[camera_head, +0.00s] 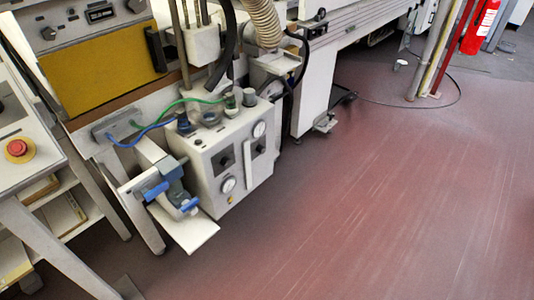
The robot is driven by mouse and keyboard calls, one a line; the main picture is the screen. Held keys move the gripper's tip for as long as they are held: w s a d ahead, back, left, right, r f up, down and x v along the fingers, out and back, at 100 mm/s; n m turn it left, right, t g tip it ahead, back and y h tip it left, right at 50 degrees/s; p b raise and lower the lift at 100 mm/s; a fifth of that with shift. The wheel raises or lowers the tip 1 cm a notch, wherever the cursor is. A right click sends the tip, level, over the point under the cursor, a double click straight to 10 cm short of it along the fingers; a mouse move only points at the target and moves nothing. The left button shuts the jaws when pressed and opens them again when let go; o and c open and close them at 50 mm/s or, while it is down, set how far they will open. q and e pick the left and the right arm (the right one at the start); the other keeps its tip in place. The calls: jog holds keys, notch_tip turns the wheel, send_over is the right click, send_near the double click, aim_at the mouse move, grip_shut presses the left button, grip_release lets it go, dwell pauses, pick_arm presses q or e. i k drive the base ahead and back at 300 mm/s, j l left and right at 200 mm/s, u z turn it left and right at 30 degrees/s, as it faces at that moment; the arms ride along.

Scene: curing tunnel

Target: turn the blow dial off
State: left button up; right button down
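A light grey control box (206,188) stands low beside the machine, left of the picture's middle. Its front carries two dark square-looking knobs, one at the left (225,158) and one at the right (261,147), and two round gauges (259,129). Higher up, a grey panel at the top left has a black knob (136,6) and another at its left end (48,33). I cannot read any label, so I cannot tell which knob is the blow dial or how it is set. Neither of my grippers is in view.
A red emergency button (17,149) sits on a sloped white panel at the left. Blue and green hoses (150,127) run to the box top. The reddish floor (370,200) is clear in front and right. A red extinguisher (481,25) hangs by poles at the top right.

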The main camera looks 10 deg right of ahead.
aim_at(260, 149)
jog(key=i+l+u, duration=0.2)
jog(key=l, duration=0.9)
jog(key=i+l+u, duration=0.2)
jog(key=l, duration=0.9)
jog(key=i+l+u, duration=0.2)
jog(key=l, duration=0.95)
jog(key=i+l+u, duration=0.2)
jog(key=l, duration=0.95)
jog(key=k+j, duration=0.05)
jog(key=k, duration=0.05)
